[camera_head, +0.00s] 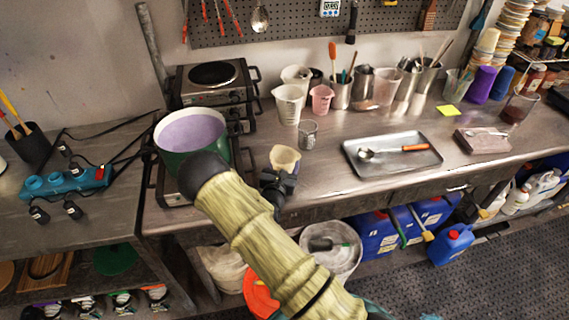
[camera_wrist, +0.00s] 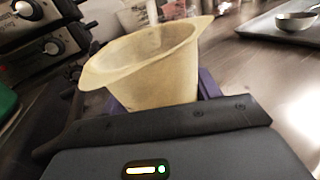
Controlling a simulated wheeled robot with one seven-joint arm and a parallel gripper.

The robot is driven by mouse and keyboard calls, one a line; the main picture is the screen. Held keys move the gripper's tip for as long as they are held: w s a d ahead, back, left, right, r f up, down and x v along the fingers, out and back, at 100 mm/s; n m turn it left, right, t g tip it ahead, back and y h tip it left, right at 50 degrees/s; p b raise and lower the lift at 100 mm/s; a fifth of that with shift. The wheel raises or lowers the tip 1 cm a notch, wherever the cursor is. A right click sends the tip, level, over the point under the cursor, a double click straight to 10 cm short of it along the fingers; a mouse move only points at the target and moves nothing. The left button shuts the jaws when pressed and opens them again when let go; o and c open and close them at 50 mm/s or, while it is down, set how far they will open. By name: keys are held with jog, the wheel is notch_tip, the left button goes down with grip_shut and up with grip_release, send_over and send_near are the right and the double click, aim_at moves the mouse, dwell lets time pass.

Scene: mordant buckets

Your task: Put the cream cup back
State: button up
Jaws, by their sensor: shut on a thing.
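The cream cup (camera_head: 285,159) is near the front edge of the steel counter, right of the green pot. My gripper (camera_head: 279,176) is shut on it from the front.
A green pot (camera_head: 167,165) with lilac liquid stands left on a burner. A metal tray (camera_head: 418,161) with a ladle lies right. Counter between cup and tray is clear.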

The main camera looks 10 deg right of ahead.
jog(key=shift+f, duration=0.15)
jog(key=o, duration=1.1)
jog(key=b+v, duration=0.3)
jog(key=v, duration=0.9)
